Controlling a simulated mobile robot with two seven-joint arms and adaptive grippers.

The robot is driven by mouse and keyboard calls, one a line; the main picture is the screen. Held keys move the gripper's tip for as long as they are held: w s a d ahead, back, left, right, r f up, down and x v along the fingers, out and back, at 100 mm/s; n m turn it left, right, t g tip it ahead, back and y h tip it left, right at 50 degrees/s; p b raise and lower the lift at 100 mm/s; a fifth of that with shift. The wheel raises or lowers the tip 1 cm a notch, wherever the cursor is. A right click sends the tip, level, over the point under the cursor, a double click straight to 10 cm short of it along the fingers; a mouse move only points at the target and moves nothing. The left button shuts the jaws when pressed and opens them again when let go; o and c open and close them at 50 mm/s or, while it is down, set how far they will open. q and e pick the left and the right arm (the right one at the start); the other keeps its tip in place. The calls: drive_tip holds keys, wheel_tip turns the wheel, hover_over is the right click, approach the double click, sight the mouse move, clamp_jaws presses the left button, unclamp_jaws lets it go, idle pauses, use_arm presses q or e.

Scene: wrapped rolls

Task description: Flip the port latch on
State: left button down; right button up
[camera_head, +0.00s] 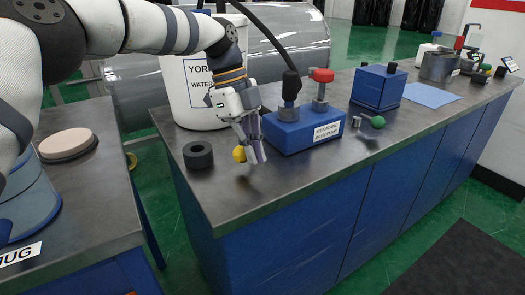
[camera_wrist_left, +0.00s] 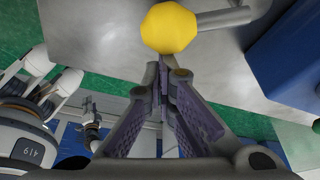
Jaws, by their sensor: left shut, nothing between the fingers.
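A yellow knob (camera_head: 239,154) shows beside my left gripper, low at the left end of a blue box (camera_head: 300,128) on the workbench. In the left wrist view the yellow knob (camera_wrist_left: 169,28) sits on a grey lever (camera_wrist_left: 225,18) that runs to the right; I take this to be the port latch. My left gripper (camera_head: 257,154) is shut and empty, with its fingers pointing down. In the left wrist view its fingertips (camera_wrist_left: 164,72) are just below the knob; I cannot tell whether they touch it.
A black ring (camera_head: 198,155) lies on the bench to the left of the gripper. A white bucket (camera_head: 188,100) stands behind. The blue box carries a black-topped and a red-topped fitting (camera_head: 322,78). A green-knobbed lever (camera_head: 377,122) is to its right. The bench front is clear.

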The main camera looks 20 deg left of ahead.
use_arm(q)
drive_tip(key=shift+s+a+m, duration=0.1)
drive_tip(key=shift+a+m, duration=0.45)
drive_tip(key=shift+m, duration=0.05)
drive_tip(key=shift+a, duration=0.5)
drive_tip(key=shift+s+a, duration=0.1)
drive_tip(key=d, duration=0.1)
drive_tip(key=s+d+p, duration=0.1)
drive_tip(key=d, duration=0.1)
drive_tip(key=shift+s+d, duration=0.15)
drive_tip(key=shift+s, duration=0.05)
drive_tip(key=b+v, duration=0.1)
drive_tip(key=v, duration=0.8)
drive_tip(key=shift+w+d+r, duration=0.15)
drive_tip(key=shift+r, duration=0.05)
use_arm(e)
drive_tip(key=shift+s+a+f, duration=0.2)
drive_tip(key=shift+s, duration=0.25)
drive_tip(key=shift+s+a+f, duration=0.15)
drive_tip(key=shift+s+a, duration=0.05)
drive_tip(key=shift+s, duration=0.2)
